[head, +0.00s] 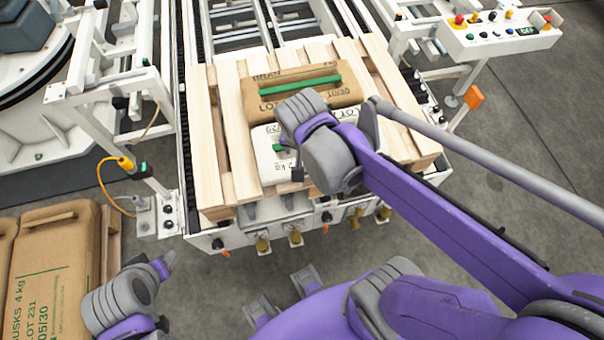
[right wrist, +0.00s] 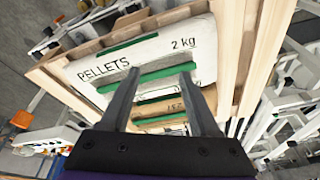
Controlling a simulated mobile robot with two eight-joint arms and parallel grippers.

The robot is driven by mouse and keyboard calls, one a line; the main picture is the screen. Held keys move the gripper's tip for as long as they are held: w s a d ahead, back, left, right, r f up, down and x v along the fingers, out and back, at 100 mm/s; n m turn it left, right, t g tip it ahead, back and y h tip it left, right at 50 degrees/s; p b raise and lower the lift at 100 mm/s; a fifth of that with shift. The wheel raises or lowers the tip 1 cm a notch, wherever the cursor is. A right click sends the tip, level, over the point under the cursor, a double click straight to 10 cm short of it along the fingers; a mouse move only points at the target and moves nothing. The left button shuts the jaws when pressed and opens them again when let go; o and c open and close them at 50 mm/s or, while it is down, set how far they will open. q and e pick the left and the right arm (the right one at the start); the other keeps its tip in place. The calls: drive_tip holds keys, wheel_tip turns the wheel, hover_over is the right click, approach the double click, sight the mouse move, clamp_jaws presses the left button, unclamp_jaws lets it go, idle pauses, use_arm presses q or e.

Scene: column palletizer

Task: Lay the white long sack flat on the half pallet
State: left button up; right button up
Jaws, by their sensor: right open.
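The white sack (head: 268,160) lies flat on the slats of the wooden pallet (head: 206,150), beside a brown sack (head: 262,95). My right arm covers much of it in the head view. In the right wrist view the white sack (right wrist: 165,45) shows PELLETS, 2 kg and green strips. My right gripper (right wrist: 155,80) is open. Its two fingers reach over the sack on either side of a green strip, and I cannot tell whether they touch it.
The pallet rests on a roller conveyor (head: 187,190) with side rails. Brown sacks (head: 50,275) lie on another pallet at the lower left. A control box (head: 500,35) with buttons stands at the upper right. Bare floor (head: 500,150) lies to the right.

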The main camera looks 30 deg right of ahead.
drive_tip(key=s+a+f+n+t+y, duration=0.1)
drive_tip(key=s+a+n+t, duration=0.1)
drive_tip(key=s+n, duration=0.4)
drive_tip(key=shift+a+f+n+t+y, duration=0.35)
drive_tip(key=shift+a+n, duration=0.5)
drive_tip(key=shift+n, duration=0.35)
drive_tip(key=shift+w, duration=0.1)
drive_tip(key=shift+w+r+p, duration=0.15)
drive_tip(key=shift+r+p, duration=0.45)
drive_tip(key=shift+r, duration=0.1)
drive_tip(key=shift+f, duration=0.2)
drive_tip(key=shift+c, duration=0.2)
